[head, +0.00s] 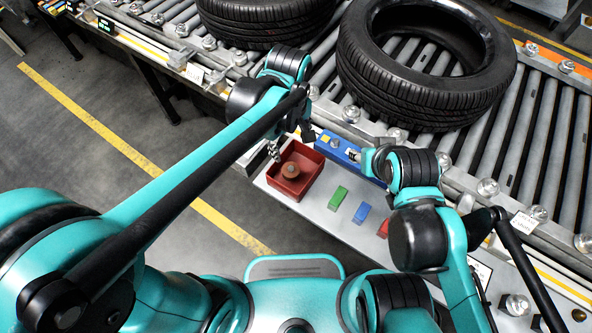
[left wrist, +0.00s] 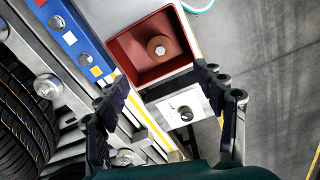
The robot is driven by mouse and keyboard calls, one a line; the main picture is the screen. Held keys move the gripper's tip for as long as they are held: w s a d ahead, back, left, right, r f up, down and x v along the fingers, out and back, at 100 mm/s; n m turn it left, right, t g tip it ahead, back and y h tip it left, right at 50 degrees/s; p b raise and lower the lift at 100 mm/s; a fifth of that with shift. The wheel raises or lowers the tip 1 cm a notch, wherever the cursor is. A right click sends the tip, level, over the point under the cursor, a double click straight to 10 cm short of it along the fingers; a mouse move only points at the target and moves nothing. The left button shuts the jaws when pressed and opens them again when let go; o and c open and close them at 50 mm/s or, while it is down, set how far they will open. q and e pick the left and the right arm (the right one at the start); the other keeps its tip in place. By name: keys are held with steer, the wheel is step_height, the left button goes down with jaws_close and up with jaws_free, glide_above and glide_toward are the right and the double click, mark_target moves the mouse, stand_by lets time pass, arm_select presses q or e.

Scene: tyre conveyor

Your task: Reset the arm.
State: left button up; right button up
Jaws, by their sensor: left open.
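My left gripper (head: 291,143) hangs from its arm over the left rim of the red tray, partly hidden by the arm. In the left wrist view (left wrist: 165,108) its two black fingers stand wide apart with nothing between them. The red tray (left wrist: 128,63) lies ahead of the fingers and holds a round brown part with a pale hex centre (left wrist: 160,47). The tray also shows in the head view (head: 307,190). My right arm is folded at the right over the bench edge; its fingers cannot be made out.
A roller conveyor (head: 535,130) carries two black tyres, one at the top centre (head: 262,22) and one at the right (head: 400,95). A blue panel (head: 338,152) lies behind the tray. Green (head: 338,198), blue (head: 361,212) and red (head: 383,228) blocks lie on the grey bench. The floor at left is clear.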

arm_select(q)
steer(key=shift+r, duration=0.35)
steer(key=s+a+m+t, duration=0.2)
steer(key=a+m+t, duration=0.1)
steer(key=a, duration=0.6)
steer(key=s+a+r+m+t, duration=0.1)
steer(key=s+a+m+t, duration=0.2)
steer(key=a, duration=0.6)
steer(key=shift+r+m+t, duration=0.3)
steer(key=shift+m+t, duration=0.3)
steer(key=shift+m, duration=0.3)
